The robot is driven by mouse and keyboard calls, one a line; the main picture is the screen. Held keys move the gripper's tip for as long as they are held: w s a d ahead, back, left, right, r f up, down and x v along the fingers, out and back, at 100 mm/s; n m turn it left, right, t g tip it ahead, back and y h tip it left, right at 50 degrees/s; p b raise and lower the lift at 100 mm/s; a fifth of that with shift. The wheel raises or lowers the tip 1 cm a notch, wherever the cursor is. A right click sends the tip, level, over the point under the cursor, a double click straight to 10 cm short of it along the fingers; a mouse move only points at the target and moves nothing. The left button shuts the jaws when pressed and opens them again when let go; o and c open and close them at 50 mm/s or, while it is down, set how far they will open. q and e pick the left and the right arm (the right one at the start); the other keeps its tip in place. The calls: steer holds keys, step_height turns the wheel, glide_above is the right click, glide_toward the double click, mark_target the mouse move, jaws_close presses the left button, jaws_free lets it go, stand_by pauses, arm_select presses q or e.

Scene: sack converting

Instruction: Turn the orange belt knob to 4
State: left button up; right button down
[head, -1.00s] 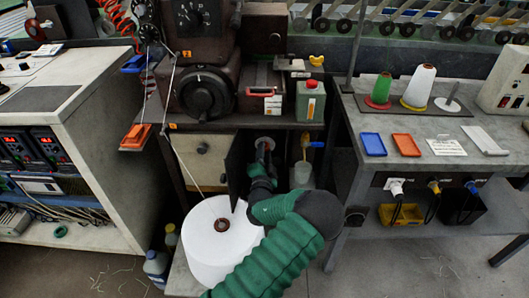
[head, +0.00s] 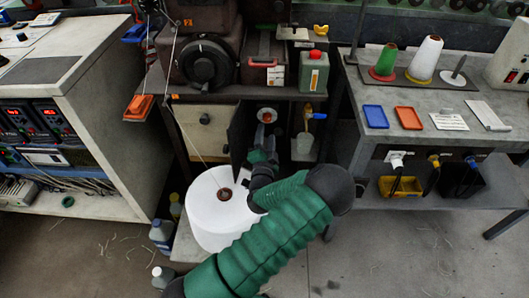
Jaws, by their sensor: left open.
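A small round pale dial with an orange-red knob (head: 267,114) shows inside the open bay under the machine bench, behind a dark door (head: 238,136). Its numbers are too small to read. My left gripper (head: 267,133) is just below and in front of the knob in the picture, at the end of my green-sleeved arm. It is open, and a small gap seems to separate it from the knob. The fingers are small and dark, so contact is hard to judge. My right gripper is not in view.
A large white roll (head: 222,212) stands left of my forearm, with a cord running to it. A clear jug (head: 304,145) and a blue-handled valve (head: 316,116) are close right of the knob. Bottles (head: 161,236) stand on the floor at left.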

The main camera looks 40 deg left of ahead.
arm_select(q)
steer(key=p+v, duration=0.1)
steer(key=v, duration=1)
steer(key=shift+s, duration=0.1)
